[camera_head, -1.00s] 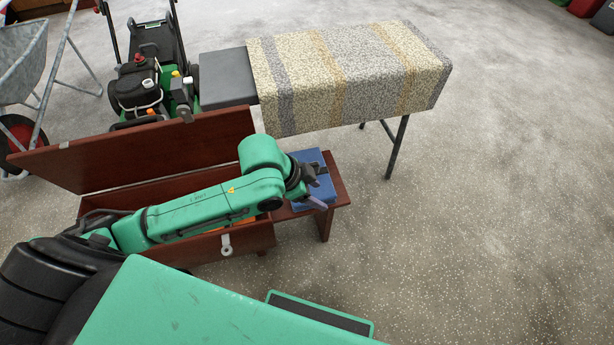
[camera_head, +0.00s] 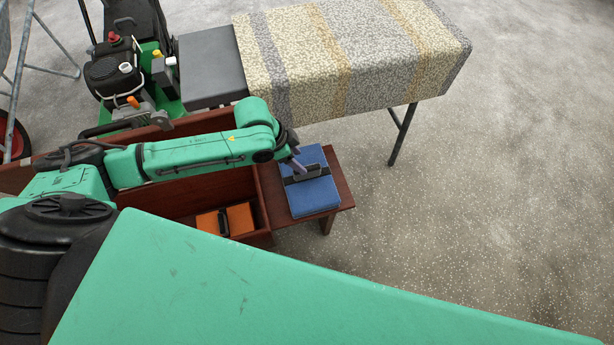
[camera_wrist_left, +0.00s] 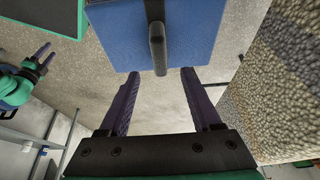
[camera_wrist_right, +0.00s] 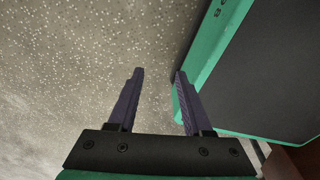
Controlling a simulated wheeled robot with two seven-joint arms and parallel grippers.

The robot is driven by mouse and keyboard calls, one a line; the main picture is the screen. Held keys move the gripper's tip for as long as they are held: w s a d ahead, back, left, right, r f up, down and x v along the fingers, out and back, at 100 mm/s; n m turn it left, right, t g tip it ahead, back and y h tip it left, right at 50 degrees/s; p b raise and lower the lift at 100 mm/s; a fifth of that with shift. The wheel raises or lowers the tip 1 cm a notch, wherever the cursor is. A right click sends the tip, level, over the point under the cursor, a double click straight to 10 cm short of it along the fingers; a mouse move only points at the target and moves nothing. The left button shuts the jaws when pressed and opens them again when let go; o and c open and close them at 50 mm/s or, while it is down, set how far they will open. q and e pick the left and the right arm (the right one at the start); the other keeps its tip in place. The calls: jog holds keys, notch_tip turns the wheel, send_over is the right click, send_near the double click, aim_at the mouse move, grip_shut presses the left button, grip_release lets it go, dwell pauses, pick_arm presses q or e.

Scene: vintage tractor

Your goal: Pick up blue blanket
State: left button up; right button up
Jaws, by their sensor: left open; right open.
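The blue blanket (camera_head: 311,194) is a flat, folded blue block with a dark handle-like strip across its top. It lies on the small brown wooden side shelf (camera_head: 343,184). It also shows at the top of the left wrist view (camera_wrist_left: 185,30), with the dark handle (camera_wrist_left: 157,47) in front of the gap between the fingers. My left gripper (camera_head: 297,166) is open at the blanket, its fingers close to the handle; I cannot tell if they touch it. My right gripper (camera_wrist_right: 157,75) is open and empty, over the floor.
An open brown wooden chest (camera_head: 262,236) beside the shelf holds an orange folded item (camera_head: 240,218). A table with a patterned cloth (camera_head: 350,55) stands behind, next to a dark seat (camera_head: 212,68) and a green mower (camera_head: 165,100). The floor to the right is clear.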

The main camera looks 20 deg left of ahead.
aim_at(307, 168)
pick_arm(q)
jog(key=b+x, duration=0.1)
jog(key=x, duration=0.7)
jog(key=shift+a, duration=0.15)
jog(key=shift+s, duration=0.1)
grip_shut()
pick_arm(e)
jog(key=shift+w+d+f, duration=0.1)
jog(key=shift+w+f, duration=0.5)
jog(key=shift+f, duration=0.15)
jog(key=shift+s, duration=0.1)
